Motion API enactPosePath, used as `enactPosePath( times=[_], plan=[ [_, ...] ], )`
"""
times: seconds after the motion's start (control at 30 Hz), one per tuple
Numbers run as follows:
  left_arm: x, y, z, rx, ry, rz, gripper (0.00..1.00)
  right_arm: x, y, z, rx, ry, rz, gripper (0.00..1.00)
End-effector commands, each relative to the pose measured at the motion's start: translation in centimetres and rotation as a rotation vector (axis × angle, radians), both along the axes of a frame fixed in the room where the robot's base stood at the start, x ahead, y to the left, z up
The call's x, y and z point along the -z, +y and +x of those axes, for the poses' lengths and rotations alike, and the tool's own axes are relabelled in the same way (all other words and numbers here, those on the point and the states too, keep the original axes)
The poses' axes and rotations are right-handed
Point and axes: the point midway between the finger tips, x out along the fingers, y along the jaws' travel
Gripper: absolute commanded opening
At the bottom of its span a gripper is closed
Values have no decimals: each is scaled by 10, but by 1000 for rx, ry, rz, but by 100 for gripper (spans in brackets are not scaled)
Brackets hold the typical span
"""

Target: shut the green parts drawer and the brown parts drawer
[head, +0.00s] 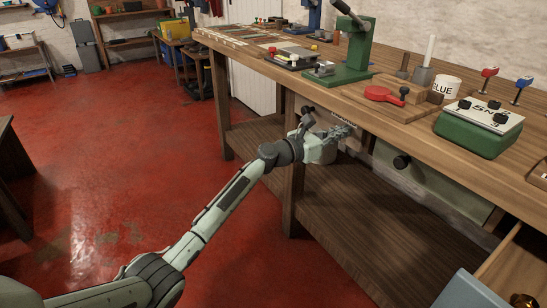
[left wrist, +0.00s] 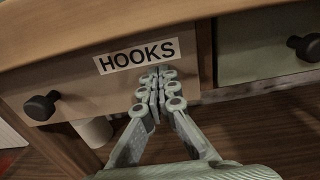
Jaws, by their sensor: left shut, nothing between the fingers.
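The brown parts drawer, labelled HOOKS (left wrist: 75,75), fills the left of the left wrist view and has a dark round knob (left wrist: 40,106). It looks about flush under the bench top. The green parts drawer (left wrist: 255,50) is to its right, past a wooden upright, with its own dark knob (left wrist: 305,47). In the head view the green front (head: 440,187) looks flush beneath the bench edge. My left gripper (head: 342,131) is shut and empty, its fingertips (left wrist: 158,82) at the brown front just below the label. Whether they touch it I cannot tell. My right gripper is out of view.
An open drawer (head: 512,268) with a blue-grey front (head: 468,290) sticks out at lower right. A lower shelf (head: 345,215) is bare.

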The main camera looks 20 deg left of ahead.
Motion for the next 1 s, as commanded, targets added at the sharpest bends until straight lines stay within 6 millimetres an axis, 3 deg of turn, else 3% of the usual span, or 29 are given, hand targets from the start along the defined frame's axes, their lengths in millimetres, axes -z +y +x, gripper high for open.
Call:
enactPosePath(
  times=[0.13,0.33,0.87,1.0],
  plan=[
    [1,-9,12,0,1,-2,0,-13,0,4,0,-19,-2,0],
    [0,-13,17,-1,0,0,0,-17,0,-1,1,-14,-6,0],
    [-4,-14,17,-3,-5,-2,0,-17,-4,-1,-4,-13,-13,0],
    [-4,-17,14,-1,-3,-3,0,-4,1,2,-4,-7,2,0]
  ],
)
